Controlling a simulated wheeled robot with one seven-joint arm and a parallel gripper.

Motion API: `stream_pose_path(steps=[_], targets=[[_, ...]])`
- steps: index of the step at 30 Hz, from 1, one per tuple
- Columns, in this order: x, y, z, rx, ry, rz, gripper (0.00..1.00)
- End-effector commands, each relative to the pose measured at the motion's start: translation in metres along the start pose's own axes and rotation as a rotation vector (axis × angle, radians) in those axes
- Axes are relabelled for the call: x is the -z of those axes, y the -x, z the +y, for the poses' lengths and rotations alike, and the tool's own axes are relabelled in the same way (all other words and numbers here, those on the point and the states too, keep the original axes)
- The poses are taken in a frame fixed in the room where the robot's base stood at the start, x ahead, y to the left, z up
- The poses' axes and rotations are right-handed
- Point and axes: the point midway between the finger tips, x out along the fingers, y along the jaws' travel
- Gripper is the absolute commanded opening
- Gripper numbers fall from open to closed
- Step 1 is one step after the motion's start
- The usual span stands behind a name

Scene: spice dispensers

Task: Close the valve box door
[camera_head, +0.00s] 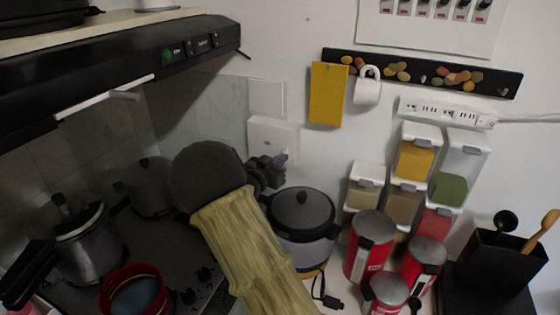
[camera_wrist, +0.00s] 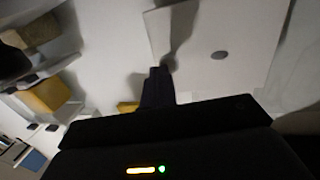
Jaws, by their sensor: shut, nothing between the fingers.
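The valve box (camera_head: 272,131) is a white box low on the wall, right of the tiled corner. A flat white panel (camera_head: 267,97) sits just above it; I cannot tell whether this is its door. My gripper (camera_head: 280,160) is at the lower edge of the box, and my arm hides what lies below and left. In the wrist view my dark gripper fingers (camera_wrist: 158,85) are together with nothing seen between them. Their tips are close to a white edge, beside a large white surface (camera_wrist: 225,60) with a dark oval mark. Contact cannot be told.
A pot with a dark lid (camera_head: 302,212) stands just below my gripper. The range hood (camera_head: 120,80) overhangs at left. Spice dispensers (camera_head: 416,160) and red canisters (camera_head: 371,245) stand further right.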

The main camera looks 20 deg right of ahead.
Motion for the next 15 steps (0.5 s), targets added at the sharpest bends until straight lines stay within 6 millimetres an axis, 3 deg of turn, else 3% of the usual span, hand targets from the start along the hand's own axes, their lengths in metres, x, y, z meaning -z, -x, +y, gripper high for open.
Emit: stream_pose_path(steps=[7,15], targets=[[0.003,0.010,0.004,-0.007,-0.002,0.004,0.00],[-0.001,0.059,0.006,0.004,-0.001,0.002,0.00]])
